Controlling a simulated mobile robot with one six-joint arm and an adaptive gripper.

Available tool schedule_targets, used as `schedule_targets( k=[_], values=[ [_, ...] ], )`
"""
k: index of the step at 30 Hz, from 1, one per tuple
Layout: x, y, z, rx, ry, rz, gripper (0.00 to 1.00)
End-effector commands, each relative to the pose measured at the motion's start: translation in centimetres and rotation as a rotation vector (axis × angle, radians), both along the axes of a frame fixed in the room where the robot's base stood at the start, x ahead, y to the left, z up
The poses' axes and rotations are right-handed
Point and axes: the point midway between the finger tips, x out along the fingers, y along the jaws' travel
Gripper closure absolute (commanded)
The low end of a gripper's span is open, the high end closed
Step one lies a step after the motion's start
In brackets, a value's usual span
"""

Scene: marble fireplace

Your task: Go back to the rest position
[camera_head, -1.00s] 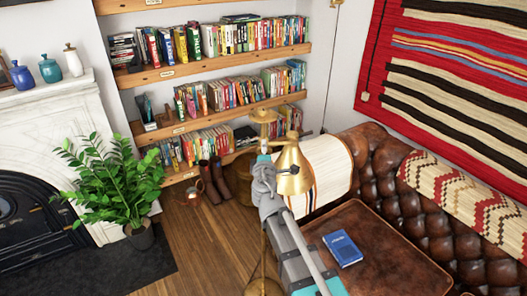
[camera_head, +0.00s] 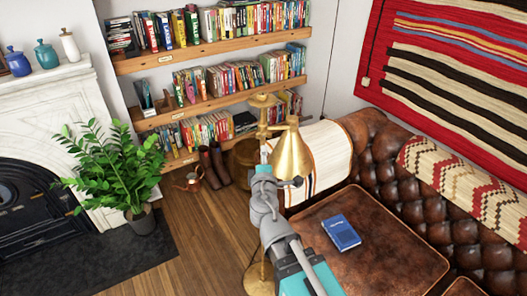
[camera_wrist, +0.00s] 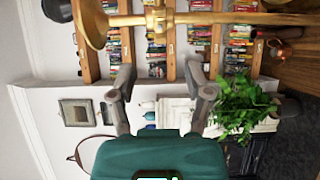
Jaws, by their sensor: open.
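My gripper (camera_wrist: 160,78) is open and empty in the wrist view, its two grey fingers spread apart. In the head view, my arm rises from the bottom middle, and its end overlaps the brass floor lamp (camera_head: 292,156); the fingers cannot be made out there. The lamp's brass stem (camera_wrist: 190,20) crosses the top of the wrist view, beyond the fingertips. Whether the arm touches the lamp cannot be told.
Bookshelves (camera_head: 215,103) stand behind. A plant (camera_head: 105,170) stands by the fireplace at left. Wooden floor (camera_head: 205,245) is clear at left.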

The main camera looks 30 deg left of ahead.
Motion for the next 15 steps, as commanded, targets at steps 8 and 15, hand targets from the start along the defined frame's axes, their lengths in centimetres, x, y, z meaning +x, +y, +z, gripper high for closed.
schedule_targets(
  k=[8,15],
  values=[
    [-0.77,-0.39,0.00,0.000,0.000,0.001,0.36],
    [-0.77,-0.35,0.00,0.000,0.000,0.001,0.36]
  ],
)
